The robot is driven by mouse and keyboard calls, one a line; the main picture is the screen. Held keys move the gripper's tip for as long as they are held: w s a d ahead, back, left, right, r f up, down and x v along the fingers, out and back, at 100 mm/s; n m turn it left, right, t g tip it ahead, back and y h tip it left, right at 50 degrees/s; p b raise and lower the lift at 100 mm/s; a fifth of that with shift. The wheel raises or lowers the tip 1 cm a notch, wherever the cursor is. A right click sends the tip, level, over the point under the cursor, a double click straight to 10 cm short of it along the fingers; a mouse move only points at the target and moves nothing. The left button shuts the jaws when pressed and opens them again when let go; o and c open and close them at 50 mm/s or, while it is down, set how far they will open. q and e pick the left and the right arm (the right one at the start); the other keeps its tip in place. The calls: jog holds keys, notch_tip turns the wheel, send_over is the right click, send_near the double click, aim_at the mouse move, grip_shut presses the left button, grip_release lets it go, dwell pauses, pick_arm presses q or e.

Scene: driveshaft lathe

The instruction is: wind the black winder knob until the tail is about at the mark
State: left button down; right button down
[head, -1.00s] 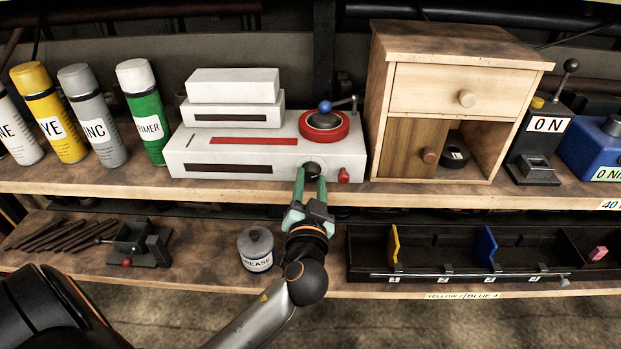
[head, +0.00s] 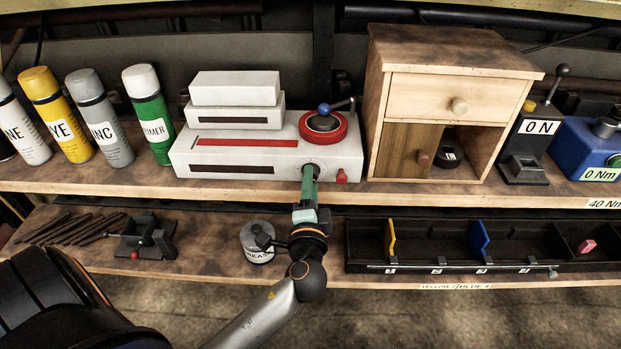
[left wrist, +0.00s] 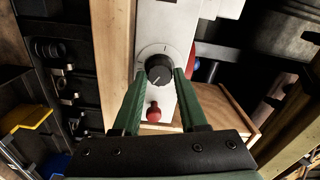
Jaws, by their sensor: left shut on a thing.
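The white machine (head: 330,150) stands on the upper shelf. A black winder knob (left wrist: 158,70) with a white pointer line sits on its front face, ringed by dial marks in the left wrist view. My left gripper (head: 309,172) is shut on this knob, one green finger on each side; the fingertips mostly hide the knob in the head view. A red strip (head: 246,142) lies in a slot on the machine's top; its left end is close to a thin dark line near the slot's left end. My right gripper is not in view.
A red knob (head: 341,176) sits just right of the winder knob. A blue-topped lever on a red disc (head: 325,135) is above. A wooden cabinet (head: 458,60) stands close on the right, a green can (head: 150,115) on the left.

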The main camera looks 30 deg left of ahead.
pick_arm(q)
jog(key=shift+r+m+p, duration=0.15)
jog(key=shift+m+p, duration=0.15)
jog(key=shift+m, duration=0.6)
jog(key=shift+c, duration=2.2)
grip_release()
jog(key=shift+f, duration=0.2)
